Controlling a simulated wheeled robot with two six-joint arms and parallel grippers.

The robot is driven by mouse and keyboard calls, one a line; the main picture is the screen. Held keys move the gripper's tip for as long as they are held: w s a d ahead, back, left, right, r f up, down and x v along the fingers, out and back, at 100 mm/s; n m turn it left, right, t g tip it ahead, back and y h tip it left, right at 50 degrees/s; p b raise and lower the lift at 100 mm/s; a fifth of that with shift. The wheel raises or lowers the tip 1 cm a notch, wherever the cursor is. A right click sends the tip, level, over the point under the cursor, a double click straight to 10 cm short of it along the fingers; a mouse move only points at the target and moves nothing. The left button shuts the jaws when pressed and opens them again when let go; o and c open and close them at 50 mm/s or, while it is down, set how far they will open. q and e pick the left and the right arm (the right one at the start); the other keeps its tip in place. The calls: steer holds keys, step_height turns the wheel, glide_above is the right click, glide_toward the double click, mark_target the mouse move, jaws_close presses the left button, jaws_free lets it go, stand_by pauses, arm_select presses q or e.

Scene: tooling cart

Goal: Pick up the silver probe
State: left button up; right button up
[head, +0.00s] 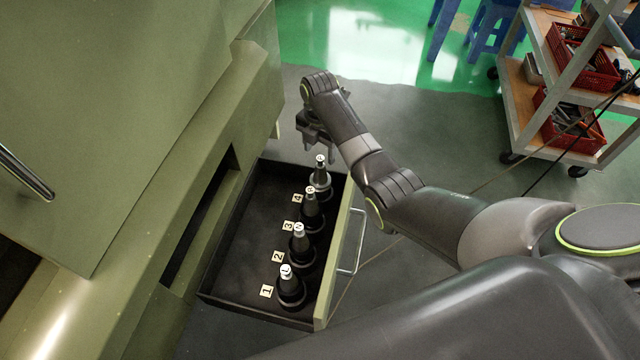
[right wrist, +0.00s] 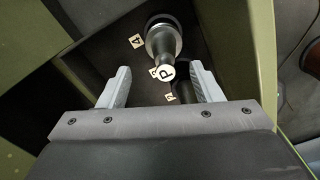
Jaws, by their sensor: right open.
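Several dark, cone-shaped tool holders stand upright in a row in an open drawer. The one beside number tag 4, at the far end, carries a round tag marked P; I take it as the silver probe (head: 320,179). In the right wrist view the probe (right wrist: 164,40) shows a shiny silver ring around its dark body. My right gripper (head: 318,148) is open and empty at the drawer's far end, by the probe's top. In the right wrist view its fingers (right wrist: 160,72) stand apart on either side of the P tag. Contact cannot be told. My left gripper is out of view.
The holders at tags 3 (head: 311,210), 2 (head: 302,250) and 1 (head: 291,291) stand nearer in the same drawer (head: 240,225). The drawer front (head: 340,255) with its handle lies to their right. A green cabinet (head: 130,130) rises at left. A cart (head: 525,110) with red bins stands far right.

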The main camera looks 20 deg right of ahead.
mark_target(320, 165)
steer(key=f, duration=0.5)
steer(key=f+b, duration=0.1)
steer(key=f, duration=0.1)
steer(key=shift+s+f, duration=0.15)
steer(key=shift+s, duration=0.25)
jaws_close()
stand_by(0.5)
steer(key=shift+w, duration=0.1)
stand_by(0.6)
